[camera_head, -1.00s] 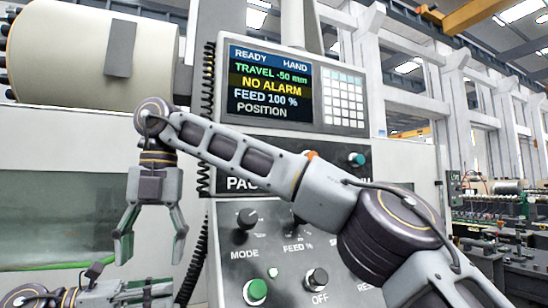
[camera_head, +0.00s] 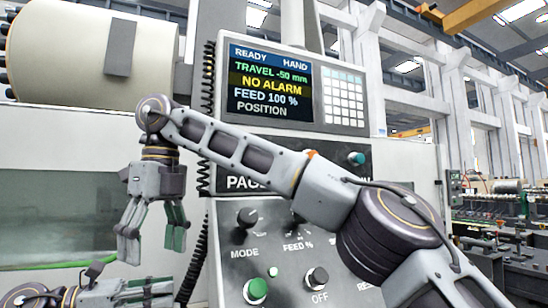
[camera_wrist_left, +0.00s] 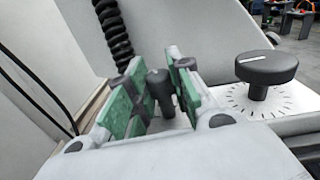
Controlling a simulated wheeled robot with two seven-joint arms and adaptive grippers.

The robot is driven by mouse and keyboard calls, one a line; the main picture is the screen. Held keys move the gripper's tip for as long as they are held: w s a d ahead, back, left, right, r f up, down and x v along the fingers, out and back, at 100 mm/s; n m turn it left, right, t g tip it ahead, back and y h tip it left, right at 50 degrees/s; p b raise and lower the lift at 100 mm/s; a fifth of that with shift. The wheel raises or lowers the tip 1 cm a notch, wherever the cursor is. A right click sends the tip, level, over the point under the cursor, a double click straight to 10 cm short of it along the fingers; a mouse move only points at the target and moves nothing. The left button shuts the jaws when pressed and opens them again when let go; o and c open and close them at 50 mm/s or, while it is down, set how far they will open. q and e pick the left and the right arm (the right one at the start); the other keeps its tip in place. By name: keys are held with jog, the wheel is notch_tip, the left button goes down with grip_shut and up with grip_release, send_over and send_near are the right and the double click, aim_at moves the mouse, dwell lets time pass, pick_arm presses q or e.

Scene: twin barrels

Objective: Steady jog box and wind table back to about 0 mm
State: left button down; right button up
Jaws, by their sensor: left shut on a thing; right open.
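My left gripper (camera_wrist_left: 152,98) is shut on the jog box; a dark upright peg (camera_wrist_left: 160,88) stands between its green pads. The jog box's pale top (camera_wrist_left: 292,98) carries a round black dial knob (camera_wrist_left: 266,68) with a white pointer line and tick marks, right of the fingers. In the head view my left gripper (camera_head: 140,291) is low at the left and partly cut off by the bottom edge. My right gripper (camera_head: 153,232) hangs above it, open and empty, fingers pointing down. The control screen (camera_head: 270,85) reads TRAVEL -50 mm, HAND and NO ALARM.
The control panel (camera_head: 235,272) with mode and feed knobs and a green button (camera_head: 255,290) stands right of the grippers. A black coiled cable (camera_head: 194,262) hangs beside it. A large pale barrel (camera_head: 60,50) is at upper left. My right arm crosses the panel.

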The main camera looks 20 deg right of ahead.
jog(key=m, duration=2.3)
jog(key=d+m, duration=0.1)
jog(key=m, duration=1)
jog(key=shift+r+m, duration=0.25)
jog(key=shift+m, duration=0.15)
dwell(0.4)
dwell(0.5)
jog(key=shift+d+f, duration=0.1)
jog(key=shift+f, duration=5.9)
